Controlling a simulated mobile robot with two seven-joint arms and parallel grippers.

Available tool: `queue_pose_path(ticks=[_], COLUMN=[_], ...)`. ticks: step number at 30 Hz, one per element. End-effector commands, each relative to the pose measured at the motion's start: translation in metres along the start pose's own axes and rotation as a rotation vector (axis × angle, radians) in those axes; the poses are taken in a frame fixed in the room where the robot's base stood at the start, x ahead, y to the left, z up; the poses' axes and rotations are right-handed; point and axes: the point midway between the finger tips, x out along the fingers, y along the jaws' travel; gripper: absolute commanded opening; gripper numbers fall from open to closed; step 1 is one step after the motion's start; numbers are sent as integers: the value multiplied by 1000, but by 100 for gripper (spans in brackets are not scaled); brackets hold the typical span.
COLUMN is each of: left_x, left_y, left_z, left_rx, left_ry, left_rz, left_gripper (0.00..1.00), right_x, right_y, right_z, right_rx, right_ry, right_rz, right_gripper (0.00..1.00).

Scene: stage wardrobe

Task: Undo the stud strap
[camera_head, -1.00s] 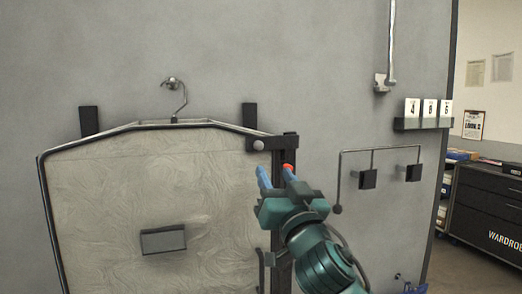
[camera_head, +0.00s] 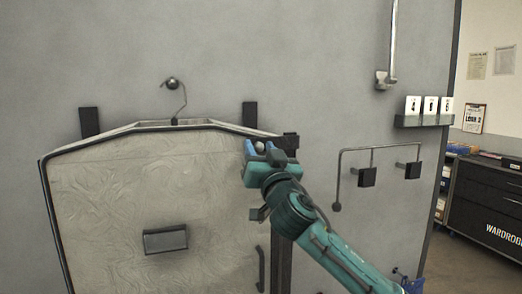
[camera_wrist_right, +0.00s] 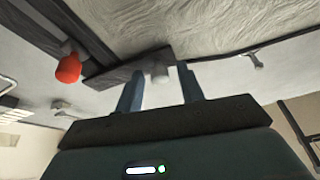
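The dark strap (camera_head: 287,141) lies across the top right corner of a cream, crinkled panel (camera_head: 110,195) with a metal-edged frame. A pale round stud (camera_head: 260,147) sits on the strap. In the right wrist view the stud (camera_wrist_right: 160,72) stands out from the dark strap (camera_wrist_right: 125,72). My right gripper (camera_head: 261,149) is open, with its two blue fingers on either side of the stud. In the wrist view a gap shows between the fingers (camera_wrist_right: 161,84) and they do not look closed on the stud. My left gripper is not in view.
A red knob (camera_wrist_right: 68,69) is beside the strap in the wrist view; my gripper hides it in the head view. A dark handle (camera_head: 165,241) is on the panel. A bent rail (camera_head: 370,149) and a number-card shelf (camera_head: 423,121) are to the right.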

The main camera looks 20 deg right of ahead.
Motion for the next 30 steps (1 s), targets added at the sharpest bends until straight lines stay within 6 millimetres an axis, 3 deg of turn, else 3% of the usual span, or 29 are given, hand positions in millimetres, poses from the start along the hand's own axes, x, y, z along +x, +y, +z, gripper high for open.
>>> queue_pose_path(ticks=[13,30], left_x=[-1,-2], left_y=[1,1], left_z=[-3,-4], left_rx=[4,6], left_ry=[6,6], left_rz=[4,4], left_gripper=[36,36], right_x=[0,-4], right_y=[0,1], right_z=[0,-1], right_rx=[0,5], right_ry=[0,-3], right_rz=[0,-14], right_gripper=[1,0])
